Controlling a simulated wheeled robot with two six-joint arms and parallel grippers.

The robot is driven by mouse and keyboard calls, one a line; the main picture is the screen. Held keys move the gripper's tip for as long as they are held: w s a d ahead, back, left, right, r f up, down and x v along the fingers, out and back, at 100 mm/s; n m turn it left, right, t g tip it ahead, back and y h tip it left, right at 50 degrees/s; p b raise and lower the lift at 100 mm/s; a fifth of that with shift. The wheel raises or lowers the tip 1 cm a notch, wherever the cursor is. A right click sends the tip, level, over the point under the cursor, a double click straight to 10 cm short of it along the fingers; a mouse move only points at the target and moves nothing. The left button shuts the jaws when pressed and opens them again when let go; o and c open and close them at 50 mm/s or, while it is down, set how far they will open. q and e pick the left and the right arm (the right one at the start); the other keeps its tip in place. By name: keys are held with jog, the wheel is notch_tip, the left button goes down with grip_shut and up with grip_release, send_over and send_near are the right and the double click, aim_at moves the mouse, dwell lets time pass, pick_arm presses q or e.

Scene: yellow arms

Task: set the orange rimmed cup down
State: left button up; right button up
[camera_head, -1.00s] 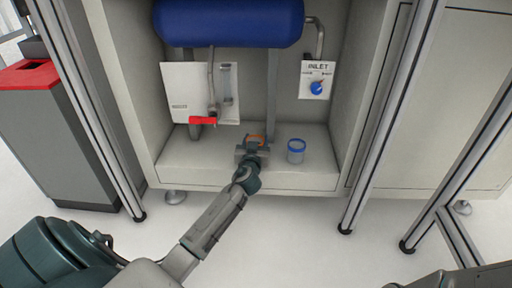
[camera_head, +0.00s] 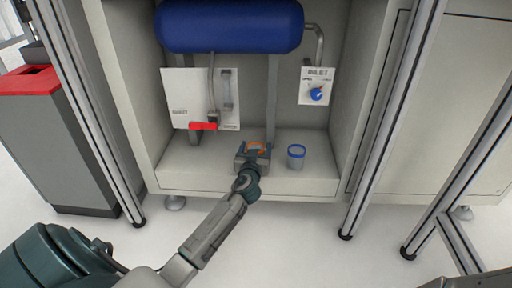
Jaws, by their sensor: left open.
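The orange rimmed cup (camera_head: 257,146) is at the cabinet's shelf, mostly hidden behind my left gripper; only its orange rim shows. My left gripper (camera_head: 255,154) is open, with its fingers on either side of the cup. The cup looks upright on the shelf, but its base is hidden. My right gripper is not in view; only a bit of my right arm shows at the lower right corner.
A blue rimmed cup (camera_head: 296,157) stands close to the right on the cabinet shelf (camera_head: 322,178). Metal posts (camera_head: 392,125) flank the cabinet.

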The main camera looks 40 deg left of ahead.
pick_arm(q)
jog(key=p+v, duration=0.2)
jog(key=v, duration=0.9)
jog(key=shift+s, duration=0.15)
